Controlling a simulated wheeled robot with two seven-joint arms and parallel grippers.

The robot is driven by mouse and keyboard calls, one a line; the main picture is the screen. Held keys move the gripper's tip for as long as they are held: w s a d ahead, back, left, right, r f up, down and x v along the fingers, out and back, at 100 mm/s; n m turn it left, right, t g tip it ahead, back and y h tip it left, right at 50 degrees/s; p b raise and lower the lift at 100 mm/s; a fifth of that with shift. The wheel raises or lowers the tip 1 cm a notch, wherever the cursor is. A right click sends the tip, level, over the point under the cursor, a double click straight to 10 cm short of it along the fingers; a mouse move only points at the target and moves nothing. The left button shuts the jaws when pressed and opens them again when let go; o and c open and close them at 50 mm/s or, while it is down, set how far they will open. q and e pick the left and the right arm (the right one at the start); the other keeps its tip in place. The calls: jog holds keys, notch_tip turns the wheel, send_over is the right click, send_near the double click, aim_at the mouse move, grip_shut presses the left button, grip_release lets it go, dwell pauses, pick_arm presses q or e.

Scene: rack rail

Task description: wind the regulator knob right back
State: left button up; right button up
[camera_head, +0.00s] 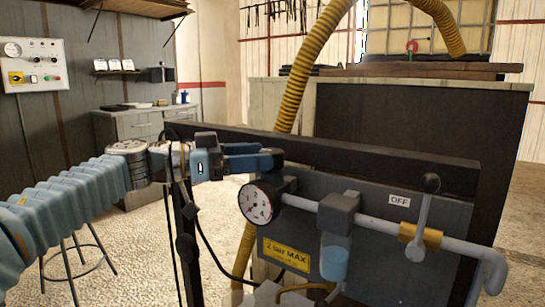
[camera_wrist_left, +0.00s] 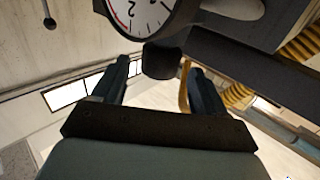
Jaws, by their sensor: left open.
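The regulator, with a round white gauge (camera_head: 257,203), sits at the left end of a grey pipe on the dark panel. In the left wrist view the gauge (camera_wrist_left: 140,12) is at the top, and the black knob (camera_wrist_left: 161,62) shows just beyond it. My left gripper (camera_head: 268,157) comes in from the left at the top of the regulator. It is open, with one finger on each side of the knob in the left wrist view (camera_wrist_left: 160,74). I cannot tell whether either finger touches the knob. In the head view the fingers mostly hide the knob. My right gripper is out of view.
Right of the regulator are a filter with a blue bowl (camera_head: 335,262) and a lever valve (camera_head: 420,238) below an OFF label (camera_head: 399,201). A yellow "2 bar MAX" label (camera_head: 286,254) is on the panel. A dark rail (camera_head: 390,158) runs behind, near my gripper.

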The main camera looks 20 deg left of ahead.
aim_at(272, 150)
pick_arm(q)
jog(key=shift+x, duration=1.85)
jog(key=c, duration=0.9)
